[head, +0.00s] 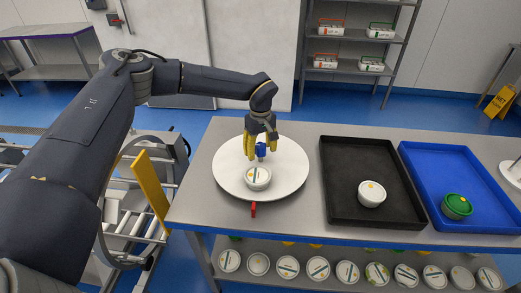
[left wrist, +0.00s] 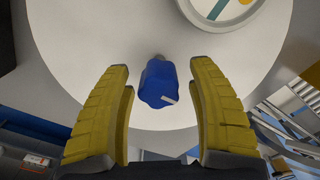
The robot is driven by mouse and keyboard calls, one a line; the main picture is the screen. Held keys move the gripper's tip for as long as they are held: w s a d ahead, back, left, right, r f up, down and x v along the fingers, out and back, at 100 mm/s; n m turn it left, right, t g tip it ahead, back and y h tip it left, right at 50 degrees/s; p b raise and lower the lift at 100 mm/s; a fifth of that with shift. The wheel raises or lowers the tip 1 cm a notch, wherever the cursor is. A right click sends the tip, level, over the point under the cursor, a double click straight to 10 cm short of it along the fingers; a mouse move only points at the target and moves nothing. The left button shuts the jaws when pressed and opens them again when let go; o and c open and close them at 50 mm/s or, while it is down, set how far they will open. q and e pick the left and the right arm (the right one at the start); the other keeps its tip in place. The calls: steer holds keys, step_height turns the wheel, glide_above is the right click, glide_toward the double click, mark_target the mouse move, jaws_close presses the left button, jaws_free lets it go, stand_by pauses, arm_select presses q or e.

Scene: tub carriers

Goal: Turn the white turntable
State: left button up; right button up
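The white turntable (head: 292,172) is a round flat disc on the grey table. A blue knob (head: 261,150) stands up from it, and a white tub with a patterned lid (head: 258,178) sits on its near part. My left gripper (head: 261,153), with yellow fingers, reaches down over the turntable at the knob. In the left wrist view the gripper (left wrist: 161,67) is open, with the blue knob (left wrist: 157,84) between its fingers and a gap on each side. The tub (left wrist: 222,8) and turntable (left wrist: 85,40) also show there. My right gripper is out of view.
A small red marker (head: 253,209) is at the near table edge by the turntable. To the right are a black tray (head: 345,165) holding a white tub (head: 371,193) and a blue tray (head: 430,165) holding a green tub (head: 457,205). Several tubs fill the lower shelf (head: 300,285).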

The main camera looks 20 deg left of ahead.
arm_select(q)
step_height(320, 180, up, 12)
stand_by(0.9)
steer(key=shift+d, duration=0.1)
